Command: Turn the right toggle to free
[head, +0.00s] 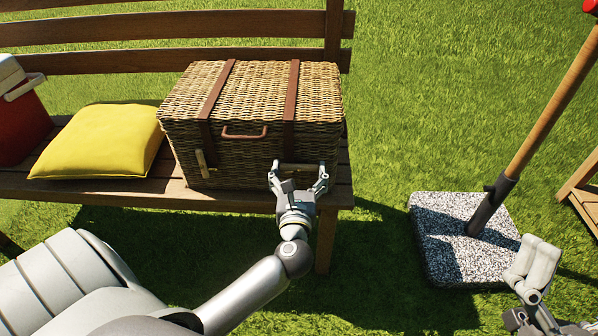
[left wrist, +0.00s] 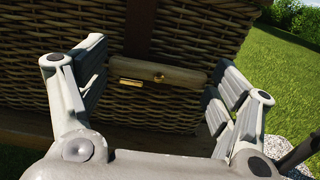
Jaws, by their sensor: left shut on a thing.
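A wicker hamper (head: 262,92) with two brown straps and a handle stands closed on the bench. The right toggle (head: 302,167), a wooden bar, lies about level on its front. In the left wrist view the toggle (left wrist: 175,74) spans between my fingers, with a brass pivot and a small brass plate by it. My left gripper (head: 299,178) is shut on the toggle, with one finger at each end; it also shows in the left wrist view (left wrist: 155,88). The left toggle (head: 203,163) stands nearly upright. My right gripper (head: 534,264) is at the lower right, away from the hamper.
The wooden bench (head: 110,192) holds a yellow cushion (head: 103,141) and a red cooler (head: 22,125) left of the hamper. A speckled base (head: 440,238) with a slanted pole (head: 555,105) stands on the grass at right. Open grass lies between bench and base.

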